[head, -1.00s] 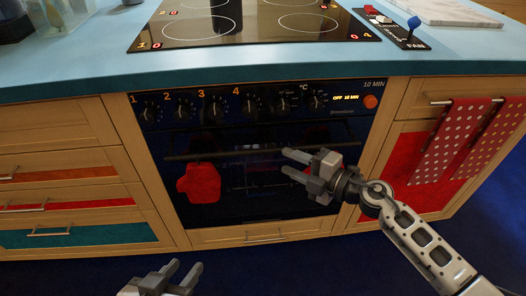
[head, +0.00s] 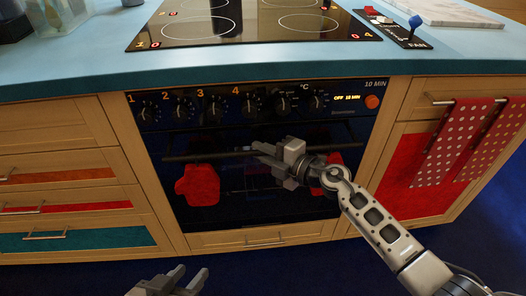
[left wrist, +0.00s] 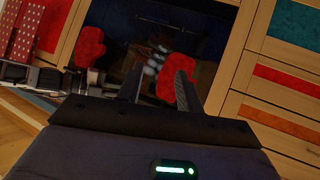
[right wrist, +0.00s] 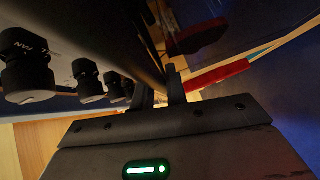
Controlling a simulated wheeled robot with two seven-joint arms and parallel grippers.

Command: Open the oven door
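The black oven (head: 250,185) has its glass door shut, with a long dark bar handle (head: 205,156) across the top. My right gripper (head: 256,152) is in front of the door at handle height, right of the handle's middle, fingers pointing left. In the right wrist view its two fingers (right wrist: 161,90) are a little apart, and the handle bar (right wrist: 150,45) runs down towards them. I cannot tell whether they touch it. My left gripper (head: 194,275) is low in front of the drawers, apart from the oven. Its fingers (left wrist: 158,80) are open and empty.
Red mitts (head: 198,184) hang at the oven front. Knobs (head: 215,108) line the panel above the handle. The blue counter (head: 60,70) with the hob (head: 290,22) is above. Drawers (head: 60,205) stand left; spotted red towels (head: 457,140) hang right.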

